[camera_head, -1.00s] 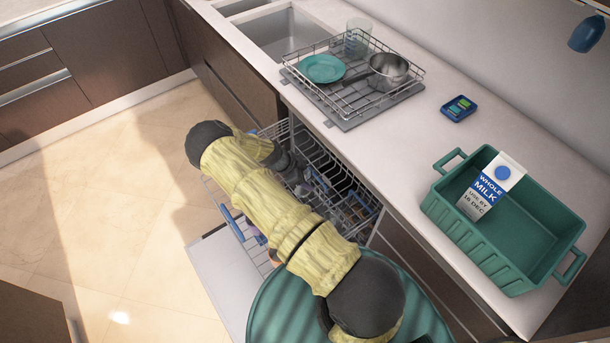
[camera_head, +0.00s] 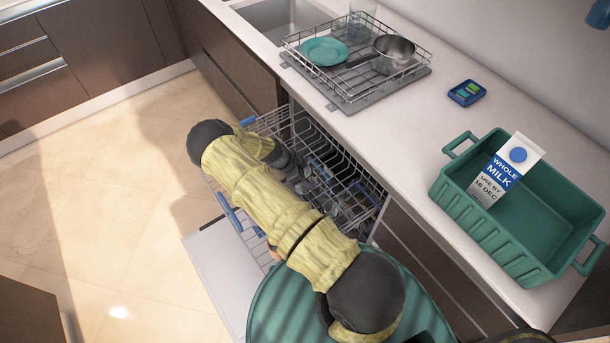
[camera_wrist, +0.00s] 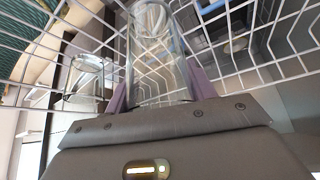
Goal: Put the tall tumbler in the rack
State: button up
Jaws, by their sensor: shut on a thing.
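A clear tall tumbler (camera_wrist: 155,45) stands between the purple fingers of my gripper (camera_wrist: 157,88) in the wrist view, and the gripper is shut on it. White rack wires surround it closely; I cannot tell whether its base touches them. In the head view my arm reaches down into the open dishwasher and hides the tumbler and the fingertips. The dishwasher's wire rack (camera_head: 345,165) shows beside my arm. On the counter, a wire dish rack (camera_head: 350,95) holds a teal plate (camera_head: 323,50), a metal pan (camera_head: 393,52) and a clear glass (camera_head: 361,18).
Another clear glass (camera_wrist: 88,78) is left of the held tumbler in the wrist view. The dishwasher door (camera_head: 215,275) is lowered. A green crate (camera_head: 530,235) with a milk carton (camera_head: 505,170) and a small blue tray (camera_head: 467,93) sit on the counter.

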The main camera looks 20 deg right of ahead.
jog(key=o, duration=1.2)
jog(key=shift+s+d, duration=0.1)
jog(key=shift+d, duration=0.1)
jog(key=shift+a, duration=0.1)
jog(key=shift+a+r, duration=0.25)
jog(key=shift+a, duration=0.05)
jog(key=b+v, duration=0.2)
jog(key=v, duration=1.4)
jog(key=shift+r, duration=0.35)
